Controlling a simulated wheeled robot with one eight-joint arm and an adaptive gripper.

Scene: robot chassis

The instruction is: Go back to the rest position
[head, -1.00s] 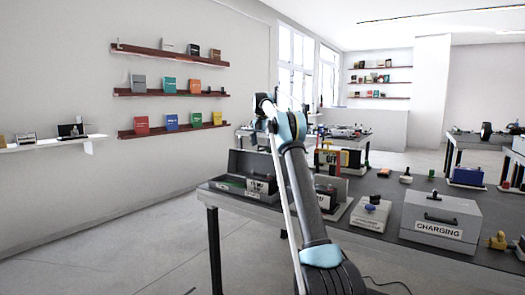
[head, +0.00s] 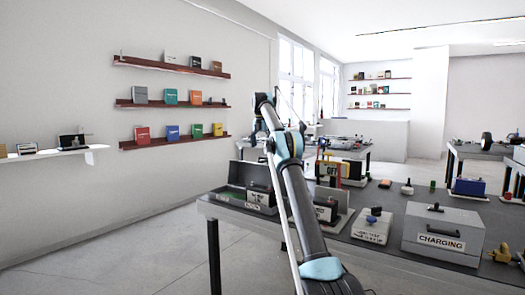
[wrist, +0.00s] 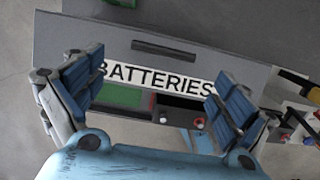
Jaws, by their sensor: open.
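My gripper (wrist: 155,98) is open and empty in the wrist view, with its blue-padded fingers apart. Between and beyond them is a grey box (wrist: 110,40) with a white BATTERIES label (wrist: 160,78). A green item and a dark item show just below the label. No contact between the fingers and the box is evident. In the head view my arm (head: 300,205) rises over the workbench, bent at its upper joint. My fingers are not clearly visible there.
Wall shelves (head: 170,103) hold several books. The floor (head: 130,262) left of the bench is clear.

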